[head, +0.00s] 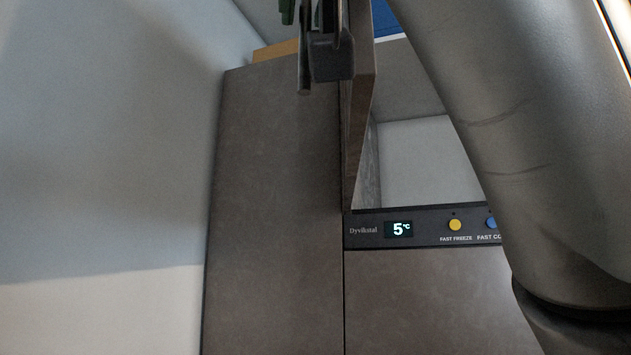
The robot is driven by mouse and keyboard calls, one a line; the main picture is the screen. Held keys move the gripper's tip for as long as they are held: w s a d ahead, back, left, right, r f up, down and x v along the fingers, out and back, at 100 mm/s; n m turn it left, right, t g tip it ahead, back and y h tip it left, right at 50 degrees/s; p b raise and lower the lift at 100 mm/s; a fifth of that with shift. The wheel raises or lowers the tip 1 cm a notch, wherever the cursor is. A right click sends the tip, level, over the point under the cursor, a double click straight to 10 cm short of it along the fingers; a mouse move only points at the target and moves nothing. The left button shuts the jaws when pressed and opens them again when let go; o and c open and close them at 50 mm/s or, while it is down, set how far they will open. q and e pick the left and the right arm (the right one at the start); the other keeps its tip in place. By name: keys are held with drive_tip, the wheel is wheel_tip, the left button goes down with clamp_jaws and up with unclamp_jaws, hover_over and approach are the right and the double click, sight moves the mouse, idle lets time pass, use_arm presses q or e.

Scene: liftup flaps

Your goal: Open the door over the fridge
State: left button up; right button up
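The door over the fridge (361,105) stands swung out on the left side of its compartment, seen nearly edge-on. The opening beside it shows a pale inside (425,160). My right gripper (318,55) is at the top of the view, just left of the door and close against its outer side. Its upper part is cut off by the frame, and whether the fingers are apart or together is unclear. My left gripper is not in view.
The fridge (430,305) is below the opening, with a dark control panel (425,228) reading 5 °C. A tall grey-brown panel (275,200) stands at left, beside a pale wall (100,170). My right arm covers much of the right side.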

drive_tip(key=b+v, duration=0.4)
drive_tip(key=v, duration=0.8)
